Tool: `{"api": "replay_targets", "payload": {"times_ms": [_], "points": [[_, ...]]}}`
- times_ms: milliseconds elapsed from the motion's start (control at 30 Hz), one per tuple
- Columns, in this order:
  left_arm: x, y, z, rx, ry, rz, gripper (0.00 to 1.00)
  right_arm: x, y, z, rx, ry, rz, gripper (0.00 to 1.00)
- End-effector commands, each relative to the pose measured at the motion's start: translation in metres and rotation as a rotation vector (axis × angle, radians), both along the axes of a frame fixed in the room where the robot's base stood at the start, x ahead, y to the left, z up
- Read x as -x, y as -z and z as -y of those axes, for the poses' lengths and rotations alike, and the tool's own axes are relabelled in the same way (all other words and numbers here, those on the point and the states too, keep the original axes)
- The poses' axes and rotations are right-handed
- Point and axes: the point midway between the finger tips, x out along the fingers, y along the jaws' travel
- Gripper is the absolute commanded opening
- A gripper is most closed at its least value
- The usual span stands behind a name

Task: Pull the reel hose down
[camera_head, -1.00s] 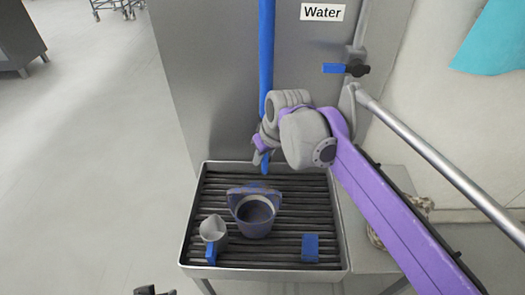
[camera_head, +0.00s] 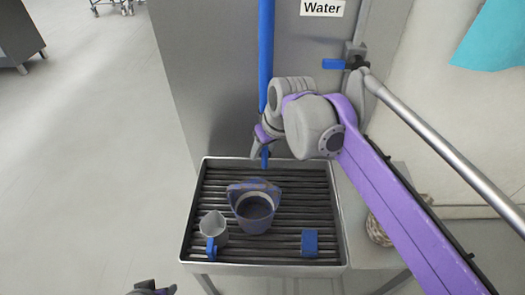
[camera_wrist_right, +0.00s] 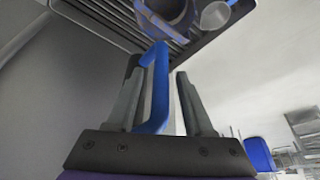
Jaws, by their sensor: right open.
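The blue reel hose (camera_head: 266,55) hangs straight down in front of the grey panel in the head view. Its lower end shows just below my right gripper (camera_head: 262,147), above the grated sink. In the right wrist view, my right gripper (camera_wrist_right: 160,85) is open, its two fingers apart. The blue hose end (camera_wrist_right: 154,95) shows between them, nearer the left finger; I cannot tell whether it touches. My left gripper (camera_head: 150,288) only peeks in at the bottom edge, and its jaws cannot be made out.
Below is a metal sink with a slatted grate (camera_head: 335,225). A "Water" label (camera_head: 322,8) and a blue valve handle (camera_head: 333,64) are on the panel.

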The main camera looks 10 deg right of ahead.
Motion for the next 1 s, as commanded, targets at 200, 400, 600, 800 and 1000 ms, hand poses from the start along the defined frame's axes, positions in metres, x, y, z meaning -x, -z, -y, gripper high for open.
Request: {"api": "replay_targets", "payload": {"times_ms": [200,400,600,800,1000], "points": [[-0.001,-0.007,0.000,0.000,0.000,0.002,0.50,0.017,-0.044,0.006,0.000,0.001,0.000,0.52],[-0.001,-0.010,0.000,0.000,0.000,0.003,0.50,0.028,-0.070,0.009,0.000,0.000,-0.001,0.52],[-0.001,-0.010,0.000,0.000,0.000,0.003,0.50,0.031,-0.077,0.010,0.000,0.000,-0.001,0.52],[-0.001,-0.010,0.000,0.000,0.000,0.003,0.50,0.031,-0.077,0.010,0.000,0.000,-0.001,0.52],[-0.001,-0.010,0.000,0.000,0.000,0.003,0.50,0.031,-0.077,0.010,0.000,0.000,-0.001,0.52]]}}
